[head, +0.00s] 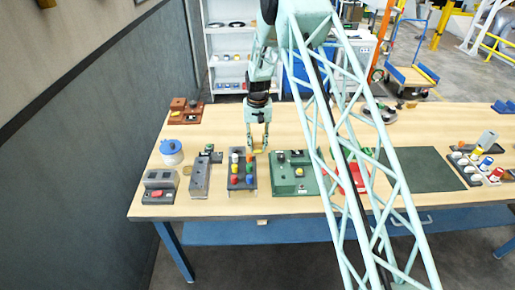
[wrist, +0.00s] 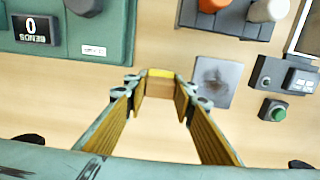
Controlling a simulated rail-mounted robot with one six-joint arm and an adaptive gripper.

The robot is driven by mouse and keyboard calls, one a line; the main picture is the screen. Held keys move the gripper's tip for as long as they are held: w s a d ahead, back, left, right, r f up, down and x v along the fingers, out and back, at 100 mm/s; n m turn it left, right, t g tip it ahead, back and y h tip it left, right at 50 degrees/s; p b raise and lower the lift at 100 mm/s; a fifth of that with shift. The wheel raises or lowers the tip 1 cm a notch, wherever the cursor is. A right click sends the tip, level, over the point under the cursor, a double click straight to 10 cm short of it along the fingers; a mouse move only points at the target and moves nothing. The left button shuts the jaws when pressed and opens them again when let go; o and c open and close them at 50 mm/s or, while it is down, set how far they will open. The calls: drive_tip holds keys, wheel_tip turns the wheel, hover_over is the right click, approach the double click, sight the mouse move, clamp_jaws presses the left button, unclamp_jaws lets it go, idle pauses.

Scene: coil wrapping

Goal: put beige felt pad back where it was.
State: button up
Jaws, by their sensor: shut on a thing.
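My gripper (head: 258,143) hangs above the wooden table, just behind the gap between the peg rack and the green station. In the wrist view its two fingers (wrist: 160,90) are closed on a small beige block with a yellow edge, which I take as the beige felt pad (wrist: 160,86). In the head view the pad (head: 259,151) shows as a small yellowish piece at the fingertips. A grey square plate with a dark smudge (wrist: 215,82) lies flat on the table beside the fingers in the wrist view, with nothing on it.
The dark rack with coloured pegs (head: 242,181) and the green station (head: 294,182) stand close to the gripper. A small box with a green button (wrist: 272,111) is beyond the grey plate. A blue-topped pot (head: 171,152) stands left. Bare table lies behind the gripper.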

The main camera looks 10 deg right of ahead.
sight(258, 143)
drive_tip(key=shift+f, duration=0.65)
drive_tip(key=shift+f, duration=0.15)
drive_tip(key=o, duration=0.9)
wheel_tip(258, 143, up, 12)
drive_tip(key=shift+f+b, duration=0.2)
drive_tip(key=shift+b, duration=0.15)
drive_tip(key=shift+r, duration=0.35)
idle(0.5)
